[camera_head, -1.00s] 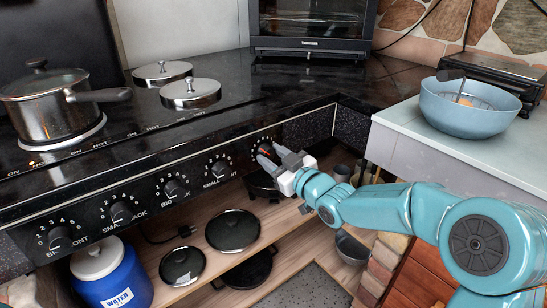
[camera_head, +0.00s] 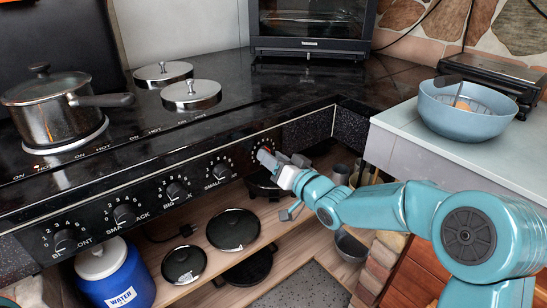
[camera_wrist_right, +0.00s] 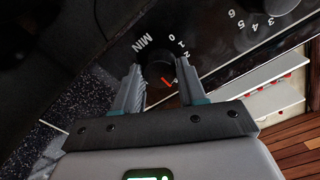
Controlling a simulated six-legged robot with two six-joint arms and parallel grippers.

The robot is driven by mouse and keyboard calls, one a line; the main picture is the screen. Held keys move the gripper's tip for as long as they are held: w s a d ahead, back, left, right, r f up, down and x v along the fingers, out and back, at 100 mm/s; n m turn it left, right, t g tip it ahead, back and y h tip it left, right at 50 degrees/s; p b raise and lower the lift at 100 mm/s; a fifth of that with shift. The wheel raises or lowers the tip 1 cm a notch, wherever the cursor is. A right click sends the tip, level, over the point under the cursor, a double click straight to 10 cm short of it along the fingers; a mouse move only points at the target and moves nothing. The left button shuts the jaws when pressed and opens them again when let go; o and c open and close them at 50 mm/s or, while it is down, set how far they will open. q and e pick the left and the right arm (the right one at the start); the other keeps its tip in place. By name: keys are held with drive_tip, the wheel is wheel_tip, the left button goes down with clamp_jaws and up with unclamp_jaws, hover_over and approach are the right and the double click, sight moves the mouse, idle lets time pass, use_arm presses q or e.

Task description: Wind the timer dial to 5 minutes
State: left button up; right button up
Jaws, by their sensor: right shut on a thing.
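The timer dial is at the right end of the black control panel (camera_head: 150,195). In the head view my right gripper (camera_head: 268,158) mostly hides it, and only part of its white scale shows. In the right wrist view the black dial (camera_wrist_right: 158,72) sits between the two fingers of my right gripper (camera_wrist_right: 155,85), which are shut on its sides. Its red pointer mark points to the lower right, past the 0, 1 and 2. The number beside it is partly hidden by a finger, so I cannot read the exact setting. My left gripper is not in view.
Several black stove knobs (camera_head: 123,214) line the panel to the left. A pot (camera_head: 60,115) stands on the stove. A blue bowl (camera_head: 466,115) rests on the right counter (camera_head: 440,150). Lids and pans lie on the shelf (camera_head: 205,225) below, beside a blue water container (camera_head: 118,280).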

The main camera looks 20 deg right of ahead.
drive_tip(key=shift+m, duration=0.3)
drive_tip(key=o, duration=1.1)
drive_tip(key=shift+c, duration=0.2)
drive_tip(key=p+v, duration=0.1)
drive_tip(key=v, duration=1.5)
drive_tip(key=shift+s+p, duration=0.2)
drive_tip(key=shift+p, duration=0.1)
